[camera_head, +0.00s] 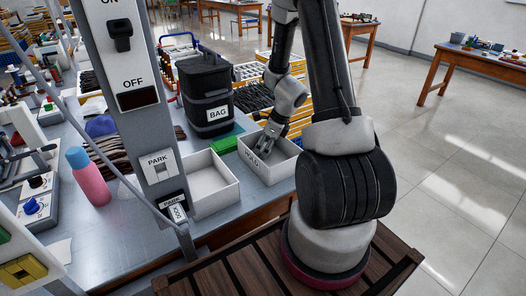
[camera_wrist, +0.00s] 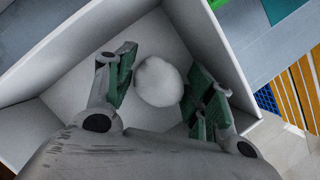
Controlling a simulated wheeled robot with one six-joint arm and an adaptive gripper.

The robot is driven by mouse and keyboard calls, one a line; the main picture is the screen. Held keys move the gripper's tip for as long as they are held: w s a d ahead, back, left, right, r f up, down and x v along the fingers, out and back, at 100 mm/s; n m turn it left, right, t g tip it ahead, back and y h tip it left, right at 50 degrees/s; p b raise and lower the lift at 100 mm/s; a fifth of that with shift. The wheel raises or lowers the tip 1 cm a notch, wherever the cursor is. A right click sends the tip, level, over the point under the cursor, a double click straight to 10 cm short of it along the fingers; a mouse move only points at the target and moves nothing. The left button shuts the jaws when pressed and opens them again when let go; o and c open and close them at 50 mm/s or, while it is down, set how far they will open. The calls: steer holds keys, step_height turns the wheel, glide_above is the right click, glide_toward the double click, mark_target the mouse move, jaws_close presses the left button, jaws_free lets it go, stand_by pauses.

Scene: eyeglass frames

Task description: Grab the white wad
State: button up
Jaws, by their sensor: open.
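The white wad (camera_wrist: 158,82) is a round, fuzzy white ball inside a white open box, seen in the wrist view. The box marked HOLD shows in the head view (camera_head: 283,166) and its wall in the wrist view (camera_wrist: 215,38). My gripper (camera_wrist: 160,88) is open, with its green-padded fingers on either side of the wad and a gap visible beside it. In the head view my gripper (camera_head: 266,146) reaches down into the HOLD box, and the wad cannot be made out there.
An empty-looking white box (camera_head: 208,184) stands just left of the HOLD box. A black case marked BAG (camera_head: 206,92) and a green block (camera_head: 226,141) are behind. A pink bottle with a blue cap (camera_head: 88,176) stands further left on the grey table.

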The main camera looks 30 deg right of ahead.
steer(key=shift+f, duration=0.1)
steer(key=shift+c, duration=0.2)
steer(key=c, duration=0.5)
step_height(320, 180, up, 10)
steer(key=shift+r, duration=0.1)
stand_by(0.3)
